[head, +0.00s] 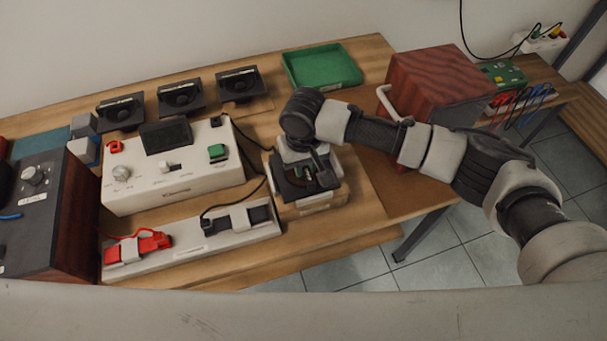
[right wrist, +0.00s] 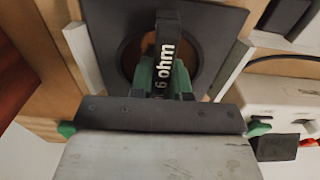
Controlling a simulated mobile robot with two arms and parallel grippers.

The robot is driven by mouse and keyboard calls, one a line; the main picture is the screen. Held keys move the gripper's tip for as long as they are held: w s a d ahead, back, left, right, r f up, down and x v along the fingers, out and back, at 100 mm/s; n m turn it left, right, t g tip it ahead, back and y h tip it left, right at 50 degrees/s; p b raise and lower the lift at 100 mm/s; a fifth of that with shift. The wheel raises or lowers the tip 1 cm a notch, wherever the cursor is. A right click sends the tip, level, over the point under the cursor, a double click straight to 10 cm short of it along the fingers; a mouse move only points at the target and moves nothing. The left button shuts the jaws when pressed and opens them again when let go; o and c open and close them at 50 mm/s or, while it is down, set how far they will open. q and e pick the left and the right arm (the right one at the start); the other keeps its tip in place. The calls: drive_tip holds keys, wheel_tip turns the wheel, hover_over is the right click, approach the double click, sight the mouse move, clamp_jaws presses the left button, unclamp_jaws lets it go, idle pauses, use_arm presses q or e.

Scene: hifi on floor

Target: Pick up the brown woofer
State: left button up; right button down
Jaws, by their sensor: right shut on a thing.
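The brown woofer (right wrist: 218,30) has a black square frame and a brown cone, with a black bar marked "6 ohm" across its middle. In the head view the woofer (head: 286,190) is under my right gripper, at the white holder (head: 318,203) near the table's front edge. My right gripper (right wrist: 165,78) has green fingers and is shut on the woofer's bar. In the head view the right gripper (head: 303,172) points down and partly hides the woofer. I cannot tell whether the woofer is lifted off the holder. My left gripper is not in view.
A white test unit (head: 172,186) and a white strip with red and black clips (head: 180,246) stand left. Several black speakers (head: 181,97) line the back. A green tray (head: 322,66) is behind, and a red-brown cabinet (head: 432,85) is right, beside my arm.

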drive_tip(key=shift+w+r, duration=0.1)
idle(0.7)
drive_tip(key=shift+b, duration=0.35)
wheel_tip(320, 180, up, 10)
drive_tip(key=shift+r, duration=0.25)
